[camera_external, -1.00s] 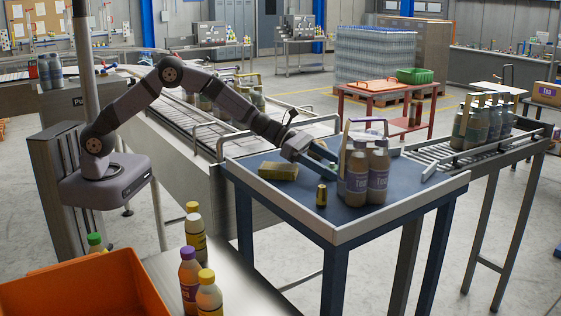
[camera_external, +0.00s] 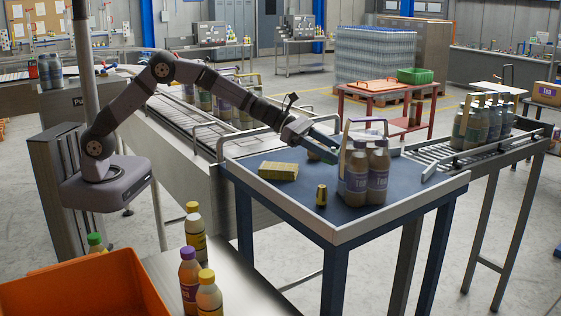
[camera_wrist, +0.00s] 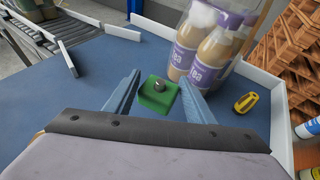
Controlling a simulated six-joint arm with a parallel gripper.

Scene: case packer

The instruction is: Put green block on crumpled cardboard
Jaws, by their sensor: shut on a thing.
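A green block (camera_wrist: 158,94) with a small silver knob on top sits between the two blue fingers of my gripper (camera_wrist: 160,80) in the wrist view. My gripper is shut on it. In the external view my gripper (camera_external: 325,152) is over the blue table, just behind and left of the bottle pack, and the block cannot be made out there. A rough, yellowish, flat-sided piece (camera_external: 278,171) lies on the table left of my gripper; I cannot tell whether it is the crumpled cardboard. It is out of the wrist view.
A carrier pack of tea bottles (camera_external: 366,180) stands close to my gripper. A small yellow-and-black tool (camera_external: 321,195) lies in front. White rails (camera_external: 400,212) edge the table (camera_external: 290,203). A roller conveyor (camera_external: 445,155) adjoins on the right. The table's left front is mostly clear.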

